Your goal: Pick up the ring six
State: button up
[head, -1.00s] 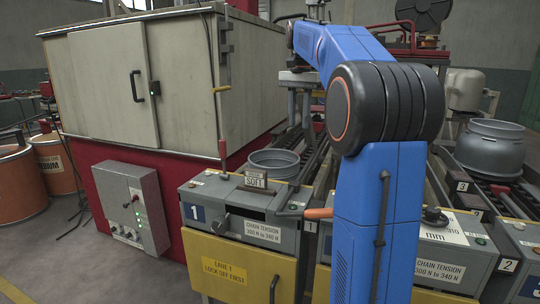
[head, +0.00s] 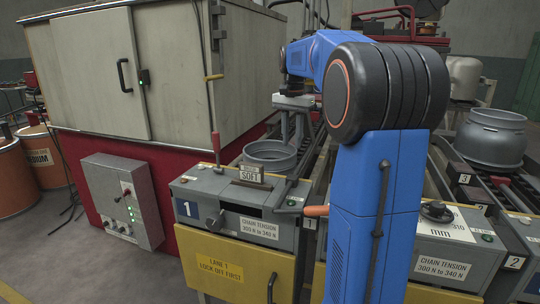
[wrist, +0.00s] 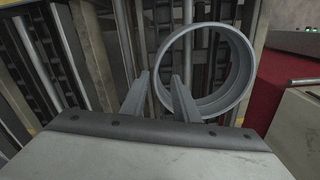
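A grey metal ring (head: 270,157) stands on the lane 1 conveyor, behind the box marked 1. I see no number six on it. In the wrist view the open ring (wrist: 205,72) lies right of centre. My gripper (wrist: 159,82) is open, its two fingers apart. The ring's left wall appears between the fingertips in that picture. I cannot tell whether either finger touches it.
A beige and red cabinet (head: 100,75) stands left of the lane. The box marked 1 (head: 235,205) is in front of the ring. Another grey ring-shaped part (head: 490,138) sits on the right lane. Conveyor rails (wrist: 60,60) lie below my gripper.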

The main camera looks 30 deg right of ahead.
aim_at(292, 155)
jog(key=shift+s+f, duration=0.2)
jog(key=shift+f, duration=2.9)
jog(key=shift+c, duration=0.4)
grip_shut()
